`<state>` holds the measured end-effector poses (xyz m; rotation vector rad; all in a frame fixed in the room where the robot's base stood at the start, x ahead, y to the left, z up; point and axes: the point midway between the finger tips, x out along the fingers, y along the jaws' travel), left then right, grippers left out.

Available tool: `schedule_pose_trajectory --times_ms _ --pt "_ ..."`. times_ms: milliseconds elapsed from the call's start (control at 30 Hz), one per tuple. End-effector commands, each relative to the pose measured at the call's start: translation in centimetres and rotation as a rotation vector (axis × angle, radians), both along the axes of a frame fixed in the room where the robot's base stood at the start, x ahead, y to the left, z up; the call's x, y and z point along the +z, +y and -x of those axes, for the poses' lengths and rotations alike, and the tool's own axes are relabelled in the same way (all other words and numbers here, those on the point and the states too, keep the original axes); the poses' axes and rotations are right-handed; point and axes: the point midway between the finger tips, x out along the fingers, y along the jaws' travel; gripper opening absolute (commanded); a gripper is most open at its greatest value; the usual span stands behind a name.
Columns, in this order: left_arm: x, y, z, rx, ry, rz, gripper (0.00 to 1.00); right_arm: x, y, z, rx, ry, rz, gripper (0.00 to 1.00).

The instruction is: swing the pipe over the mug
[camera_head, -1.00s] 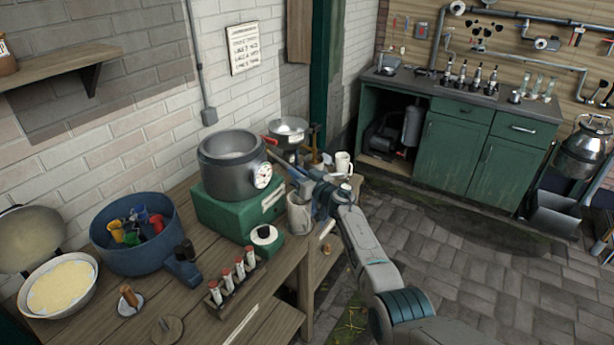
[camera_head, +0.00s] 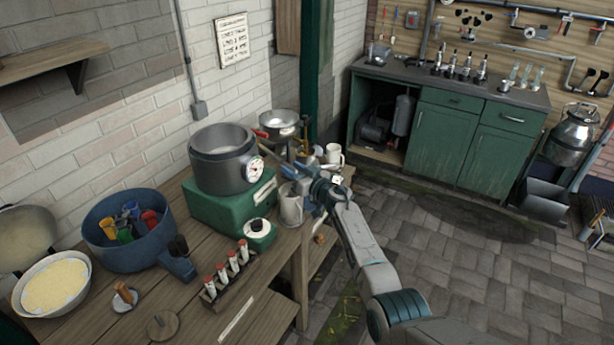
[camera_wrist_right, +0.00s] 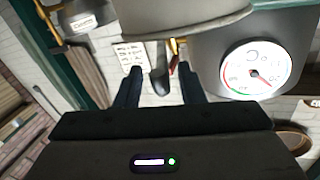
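My right gripper (camera_head: 284,172) is beside the dial of the grey metal pot (camera_head: 222,165), above and behind a pale metal mug (camera_head: 291,206). In the right wrist view its two dark fingers (camera_wrist_right: 160,88) are apart, with a visible gap. A thin grey pipe-like piece (camera_wrist_right: 159,82) shows in that gap, with a brass fitting (camera_wrist_right: 176,47) and a red part near it. I cannot tell whether the fingers touch it. The pot's white dial (camera_wrist_right: 255,68) is close on the right. In the head view the arm partly hides this area. My left gripper is not in view.
The pot stands on a green base (camera_head: 225,208). A metal bowl (camera_head: 280,122) and a white mug (camera_head: 333,153) are behind. A blue tub (camera_head: 128,235), red-capped vials (camera_head: 230,268) and a pale-filled basin (camera_head: 53,288) crowd the table. Open floor lies right.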

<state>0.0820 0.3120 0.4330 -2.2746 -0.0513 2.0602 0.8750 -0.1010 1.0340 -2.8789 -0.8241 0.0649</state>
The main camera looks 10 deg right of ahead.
Motion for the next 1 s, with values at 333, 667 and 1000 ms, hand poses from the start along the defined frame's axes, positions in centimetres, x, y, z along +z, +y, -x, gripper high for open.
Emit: schedule_pose_trajectory --times_ms 333,667,1000 --pt "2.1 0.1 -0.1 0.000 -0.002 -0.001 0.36 0.1 -3.3 5.3 -0.001 0.001 0.001 0.35" --pt "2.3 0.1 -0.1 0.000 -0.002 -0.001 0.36 0.1 -4.6 7.3 -0.001 0.000 -0.002 0.35" --pt "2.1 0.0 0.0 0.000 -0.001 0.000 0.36 0.2 -5.0 7.4 -0.009 -0.006 -0.009 0.14"
